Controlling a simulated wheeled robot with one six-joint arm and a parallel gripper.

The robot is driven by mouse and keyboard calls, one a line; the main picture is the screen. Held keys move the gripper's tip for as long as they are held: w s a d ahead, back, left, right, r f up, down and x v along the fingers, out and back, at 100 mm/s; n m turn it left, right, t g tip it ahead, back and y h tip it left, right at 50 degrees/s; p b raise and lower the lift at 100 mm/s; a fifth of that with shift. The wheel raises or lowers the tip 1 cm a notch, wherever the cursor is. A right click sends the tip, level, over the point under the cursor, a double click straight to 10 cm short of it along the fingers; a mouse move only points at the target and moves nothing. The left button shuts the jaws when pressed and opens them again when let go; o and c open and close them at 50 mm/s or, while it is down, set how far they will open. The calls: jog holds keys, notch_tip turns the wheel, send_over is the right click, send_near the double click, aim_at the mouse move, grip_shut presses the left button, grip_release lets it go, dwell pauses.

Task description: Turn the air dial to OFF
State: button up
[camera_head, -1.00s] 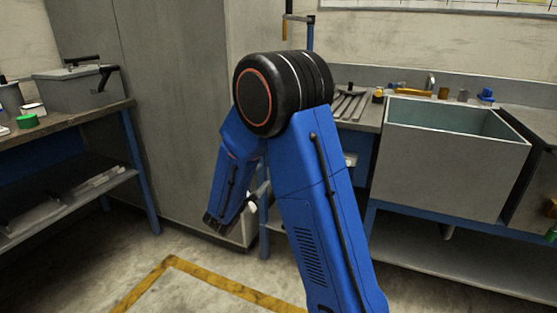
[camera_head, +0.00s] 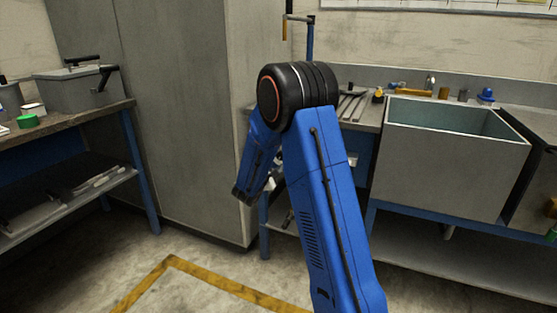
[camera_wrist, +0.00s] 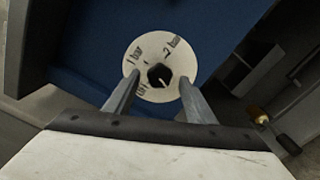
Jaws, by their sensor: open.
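The air dial is a round white plate (camera_wrist: 150,52) on a blue panel in the wrist view, with a black faceted knob (camera_wrist: 160,76) at its centre. The plate carries the labels 1 bar at upper left, 2 bar at upper right and OFF at lower left. A small light mark shows on the knob's lower right side. My gripper (camera_wrist: 159,82) is open, one finger on each side of the knob, with gaps between the fingers and the knob. In the head view my arm hides the dial, and my gripper is mostly hidden.
In the head view, a sink (camera_head: 450,160) stands right of my arm and a tall grey cabinet (camera_head: 185,110) behind it to the left. A workbench (camera_head: 75,122) is at far left. The floor with yellow tape (camera_head: 230,287) is clear.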

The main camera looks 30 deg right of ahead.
jog(key=shift+x, duration=0.8)
jog(key=c, duration=1)
jog(key=shift+c, duration=0.2)
